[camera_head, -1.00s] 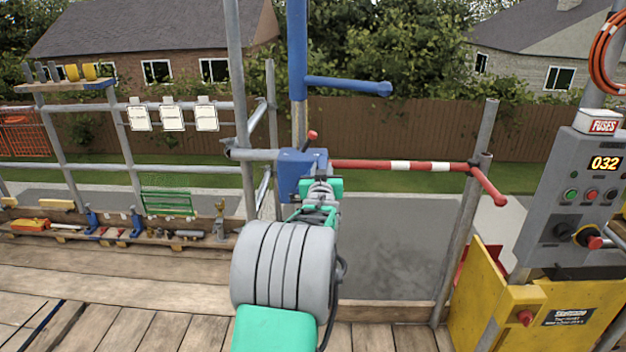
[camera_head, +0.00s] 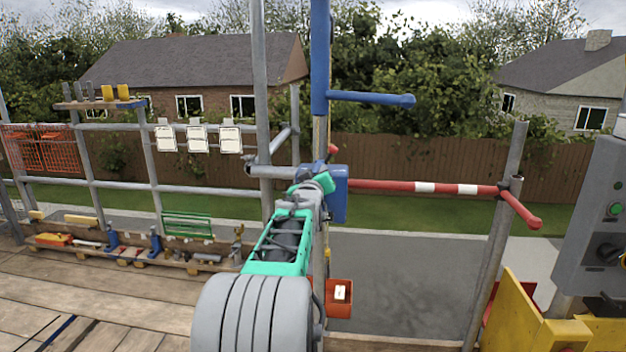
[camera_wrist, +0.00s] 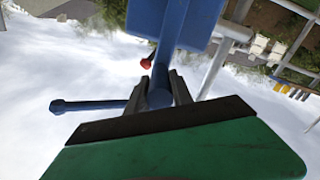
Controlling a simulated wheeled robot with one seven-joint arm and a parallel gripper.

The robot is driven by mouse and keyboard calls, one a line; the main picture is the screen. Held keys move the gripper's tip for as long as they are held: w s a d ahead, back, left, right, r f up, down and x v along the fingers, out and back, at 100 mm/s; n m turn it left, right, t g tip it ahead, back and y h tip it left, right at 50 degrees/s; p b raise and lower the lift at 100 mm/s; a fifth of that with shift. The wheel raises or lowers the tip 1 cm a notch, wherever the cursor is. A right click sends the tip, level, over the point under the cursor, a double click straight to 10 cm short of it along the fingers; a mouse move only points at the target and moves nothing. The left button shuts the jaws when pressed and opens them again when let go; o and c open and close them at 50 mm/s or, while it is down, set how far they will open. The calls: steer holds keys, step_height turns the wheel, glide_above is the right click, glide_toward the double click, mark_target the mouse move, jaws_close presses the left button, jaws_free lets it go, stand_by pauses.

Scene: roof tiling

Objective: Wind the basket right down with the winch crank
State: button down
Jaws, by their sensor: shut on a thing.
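The blue winch box (camera_head: 339,194) sits on the post under the blue hoist tube (camera_head: 320,60), and a red-knobbed lever (camera_head: 332,150) stands on top. My gripper (camera_head: 322,182) is at the upper left of the box's near face and hides much of it. An orange-red box with a white label, apparently the basket (camera_head: 340,297), shows low beside the post, partly behind my arm.
A red-and-white bar (camera_head: 425,187) crosses right of the winch. The blue jib (camera_head: 370,98) reaches right above it. A grey control panel (camera_head: 602,220) and yellow box (camera_head: 540,325) stand at right. Rails and a tool shelf (camera_head: 130,252) are at left.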

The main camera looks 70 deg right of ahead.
steer(key=shift+w+r, duration=0.1)
steer(key=shift+r, duration=0.45)
steer(key=c, duration=1.5)
jaws_free()
steer(key=o, duration=0.3)
steer(key=shift+w+f, duration=0.1)
steer(key=shift+f, duration=0.15)
steer(key=shift+o, duration=0.4)
steer(key=shift+f, duration=0.2)
steer(key=shift+a, duration=0.1)
steer(key=b+v, duration=0.1)
steer(key=v, duration=0.6)
steer(key=shift+s+a+b, duration=0.2)
steer(key=shift+a+b, duration=0.1)
steer(key=shift+a, duration=0.05)
